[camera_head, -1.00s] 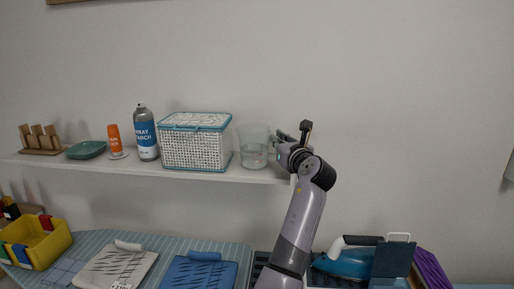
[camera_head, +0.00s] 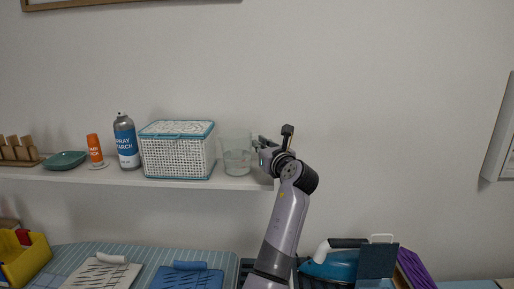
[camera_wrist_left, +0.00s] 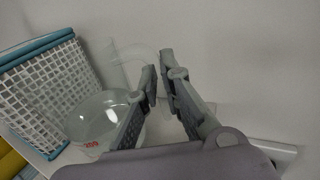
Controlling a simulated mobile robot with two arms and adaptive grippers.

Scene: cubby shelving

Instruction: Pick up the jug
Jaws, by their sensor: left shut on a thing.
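The jug (camera_head: 237,158) is clear and glass-like and stands upright at the right end of the shelf, right of the woven basket. It also shows in the left wrist view (camera_wrist_left: 98,118), with red marking low on its side. My left gripper (camera_head: 259,143) reaches in from the right, at the jug's handle side. In the left wrist view its fingers (camera_wrist_left: 158,78) are close together on the faint, clear handle, which they partly hide. I cannot tell whether the jug's base touches the shelf. My right gripper is not in view.
The white basket with teal trim (camera_head: 177,155) stands close to the jug's left. A spray starch can (camera_head: 126,143), orange bottle (camera_head: 94,149) and green dish (camera_head: 65,160) are farther left on the shelf (camera_head: 200,184). Below are an ironing board and a blue iron (camera_head: 330,266).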

